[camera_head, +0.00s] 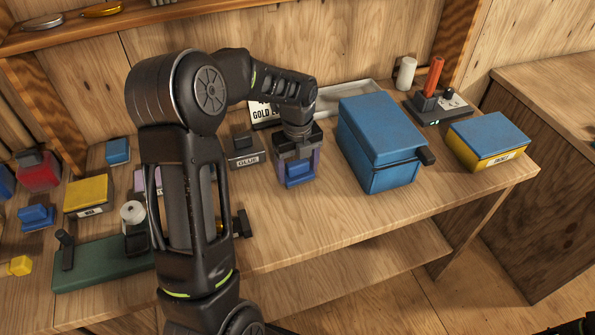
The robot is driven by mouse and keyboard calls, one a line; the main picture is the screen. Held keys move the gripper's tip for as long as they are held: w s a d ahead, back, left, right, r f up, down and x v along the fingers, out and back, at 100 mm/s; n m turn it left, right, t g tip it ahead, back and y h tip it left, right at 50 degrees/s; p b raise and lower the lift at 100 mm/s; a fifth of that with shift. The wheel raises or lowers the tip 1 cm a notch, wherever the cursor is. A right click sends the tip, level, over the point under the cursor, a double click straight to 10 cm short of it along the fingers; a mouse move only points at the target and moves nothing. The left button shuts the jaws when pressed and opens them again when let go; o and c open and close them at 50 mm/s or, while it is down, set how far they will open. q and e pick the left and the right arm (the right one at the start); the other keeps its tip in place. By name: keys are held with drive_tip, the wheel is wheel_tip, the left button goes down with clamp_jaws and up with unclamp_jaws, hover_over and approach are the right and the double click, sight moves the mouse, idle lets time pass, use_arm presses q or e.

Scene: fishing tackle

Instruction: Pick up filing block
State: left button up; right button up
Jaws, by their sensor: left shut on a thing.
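My left gripper (298,165) reaches down to the bench, left of the large blue box. It is shut on a small blue block (298,179) with purple parts at its sides, which seems to be the filing block. The gripper covers the block's top and back. The block is at or very near the bench top; I cannot tell whether it touches. My right gripper is not in view; only a dark bit of what seems my right arm shows at the bottom right corner.
The large blue box (378,145) stands close to the right of the held block. A grey glue box (243,152) is close on its left. A yellow-and-blue box (488,142) sits near the bench's right end. The bench front (330,225) is clear. My left arm hides part of the bench.

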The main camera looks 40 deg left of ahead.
sight(298, 162)
use_arm(q)
drive_tip(key=c, duration=0.9)
drive_tip(key=shift+c, duration=0.2)
wheel_tip(298, 162, up, 10)
drive_tip(key=shift+r+b, duration=0.1)
drive_tip(key=shift+b, duration=0.55)
